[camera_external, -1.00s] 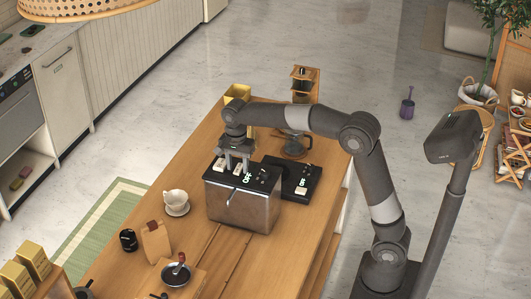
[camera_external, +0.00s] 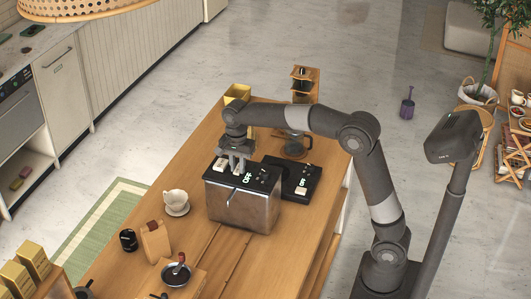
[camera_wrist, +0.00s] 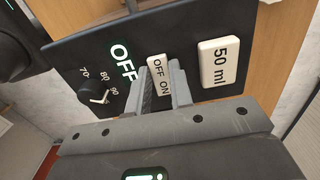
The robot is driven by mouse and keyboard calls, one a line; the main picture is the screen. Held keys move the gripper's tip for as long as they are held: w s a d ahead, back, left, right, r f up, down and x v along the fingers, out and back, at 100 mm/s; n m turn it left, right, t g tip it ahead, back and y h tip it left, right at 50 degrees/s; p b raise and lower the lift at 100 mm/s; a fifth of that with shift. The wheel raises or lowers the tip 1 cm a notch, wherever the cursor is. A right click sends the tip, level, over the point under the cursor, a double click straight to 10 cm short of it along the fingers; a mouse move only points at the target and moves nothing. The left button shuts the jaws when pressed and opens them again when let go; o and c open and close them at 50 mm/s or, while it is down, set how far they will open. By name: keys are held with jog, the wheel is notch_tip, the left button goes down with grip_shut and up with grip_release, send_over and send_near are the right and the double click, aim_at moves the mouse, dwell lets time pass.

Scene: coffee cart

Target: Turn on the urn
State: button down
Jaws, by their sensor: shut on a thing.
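The urn (camera_external: 243,208) is a metal box with a black top, standing on the wooden counter. Its control panel (camera_wrist: 215,30) shows in the wrist view, with a lit OFF display (camera_wrist: 123,62). A white switch (camera_wrist: 160,73) marked OFF and ON sits on the panel. My gripper (camera_external: 237,166) points down at the urn's top. In the wrist view its fingers (camera_wrist: 161,88) are shut on the switch, one on each side. In the external view my gripper hides the switch.
A white 50 ml button (camera_wrist: 219,62) and a temperature dial (camera_wrist: 93,92) flank the switch. A black scale-like device (camera_external: 300,187) lies right of the urn, with a glass carafe (camera_external: 294,148) behind. A white cup (camera_external: 175,197) stands to the left.

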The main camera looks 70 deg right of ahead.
jog(key=shift+d+y, duration=0.1)
jog(key=shift+y, duration=0.4)
jog(key=c, duration=1.3)
grip_release()
jog(key=r, duration=0.7)
jog(key=d+r, duration=0.1)
jog(key=r, duration=0.2)
jog(key=shift+d+r, duration=0.1)
jog(key=shift+r, duration=0.3)
